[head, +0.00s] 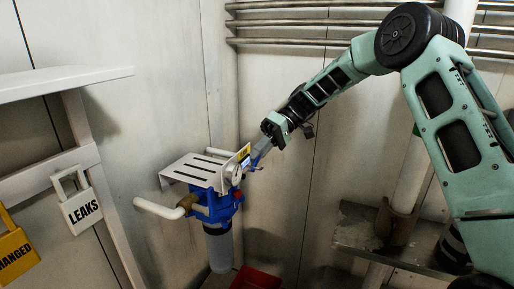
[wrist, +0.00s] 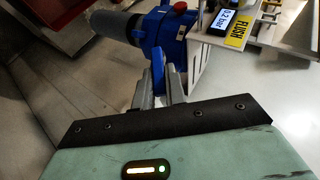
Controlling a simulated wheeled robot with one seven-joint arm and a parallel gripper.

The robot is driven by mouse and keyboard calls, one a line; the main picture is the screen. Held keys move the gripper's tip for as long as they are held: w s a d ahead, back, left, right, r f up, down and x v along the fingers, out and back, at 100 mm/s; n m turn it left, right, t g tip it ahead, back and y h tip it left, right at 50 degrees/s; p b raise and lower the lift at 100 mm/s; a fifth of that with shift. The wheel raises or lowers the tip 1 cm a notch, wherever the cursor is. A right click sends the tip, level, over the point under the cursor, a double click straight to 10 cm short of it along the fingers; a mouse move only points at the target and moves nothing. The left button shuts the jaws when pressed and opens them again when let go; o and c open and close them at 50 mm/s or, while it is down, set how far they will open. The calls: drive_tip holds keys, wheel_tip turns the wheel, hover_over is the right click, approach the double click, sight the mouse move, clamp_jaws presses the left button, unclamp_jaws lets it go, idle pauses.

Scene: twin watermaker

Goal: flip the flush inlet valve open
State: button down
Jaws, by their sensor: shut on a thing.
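The blue lever of the flush inlet valve (wrist: 158,62) stands between my two grey fingers in the wrist view. My gripper (wrist: 160,84) is shut on it. In the head view my gripper (head: 257,157) reaches in from the upper right to the blue lever (head: 254,164), at the right side of the filter unit. A yellow FLUSH label (wrist: 236,34) and a small display reading about 0.2 bar (wrist: 224,18) sit beside the lever. The fingers hide the lower part of the lever, and I cannot tell its exact angle to the pipe.
The blue filter head (head: 215,209) with its grey bowl (head: 219,250) hangs under a slotted white bracket (head: 194,171). A white pipe (head: 158,209) sticks out left. A LEAKS padlock tag (head: 82,210) hangs at left. A red bin (head: 256,279) is below.

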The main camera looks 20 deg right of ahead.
drive_tip(key=shift+w+d+f+m+g+y+b, duration=0.15)
drive_tip(key=shift+f+m+g+y, duration=0.3)
drive_tip(key=shift+y, duration=0.55)
drive_tip(key=shift+w+d+f+m+g+y+b, duration=0.1)
drive_tip(key=shift+f+m+g+y+b, duration=0.2)
drive_tip(key=shift+f+g+y, duration=0.5)
drive_tip(key=shift+w+d+f+m+g+y+b, duration=0.15)
drive_tip(key=shift+m+g+y, duration=0.25)
drive_tip(key=shift+y, duration=0.8)
drive_tip(key=c, duration=1.4)
unclamp_jaws()
drive_tip(key=shift+f, duration=0.1)
drive_tip(key=shift+c, duration=0.2)
wheel_tip(320, 180, up, 10)
drive_tip(key=shift+r+b, duration=0.1)
drive_tip(key=shift+b, duration=1.15)
